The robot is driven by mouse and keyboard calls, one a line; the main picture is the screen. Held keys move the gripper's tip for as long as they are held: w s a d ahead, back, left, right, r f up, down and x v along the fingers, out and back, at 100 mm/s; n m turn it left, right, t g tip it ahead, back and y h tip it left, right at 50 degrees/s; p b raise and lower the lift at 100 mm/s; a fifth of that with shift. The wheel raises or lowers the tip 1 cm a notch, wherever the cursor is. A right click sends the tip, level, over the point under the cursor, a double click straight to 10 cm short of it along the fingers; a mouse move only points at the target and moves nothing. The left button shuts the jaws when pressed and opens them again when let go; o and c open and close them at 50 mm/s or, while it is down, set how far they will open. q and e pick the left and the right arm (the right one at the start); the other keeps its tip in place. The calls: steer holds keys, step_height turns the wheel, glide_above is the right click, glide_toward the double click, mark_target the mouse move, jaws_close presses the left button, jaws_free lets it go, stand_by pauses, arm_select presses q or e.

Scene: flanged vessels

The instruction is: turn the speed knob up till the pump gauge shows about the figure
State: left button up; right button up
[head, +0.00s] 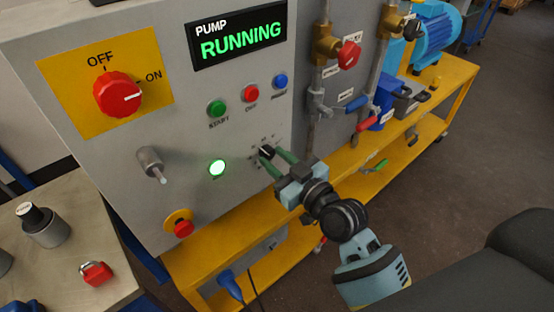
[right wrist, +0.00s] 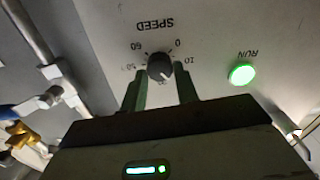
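The speed knob (head: 266,151) is a small dark knob on the grey panel, right of the lit green run lamp (head: 217,168). In the right wrist view the knob (right wrist: 159,66) appears upside down under the word SPEED, ringed by numbers. My right gripper (head: 271,157) is at the knob, its two green fingers apart. In the wrist view the gripper (right wrist: 159,76) has one fingertip on each side of the knob, with gaps showing; I cannot tell any contact. The knob's exact setting is unclear. No pump gauge is readable. My left gripper is not in view.
The display (head: 238,35) reads PUMP RUNNING. A red OFF/ON switch (head: 118,94), several push buttons and a red emergency button (head: 181,226) are on the panel. Pipes with a red valve handle (head: 348,55) stand right of it, above the yellow bench (head: 455,75).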

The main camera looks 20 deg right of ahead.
steer(key=c, duration=0.4)
steer(key=shift+r+m+p, duration=0.15)
steer(key=shift+m+p, duration=0.4)
steer(key=shift+m, duration=0.15)
steer(key=shift+m+p, duration=0.35)
steer(key=shift+m, duration=0.35)
steer(key=shift+f, duration=0.2)
steer(key=o, duration=1)
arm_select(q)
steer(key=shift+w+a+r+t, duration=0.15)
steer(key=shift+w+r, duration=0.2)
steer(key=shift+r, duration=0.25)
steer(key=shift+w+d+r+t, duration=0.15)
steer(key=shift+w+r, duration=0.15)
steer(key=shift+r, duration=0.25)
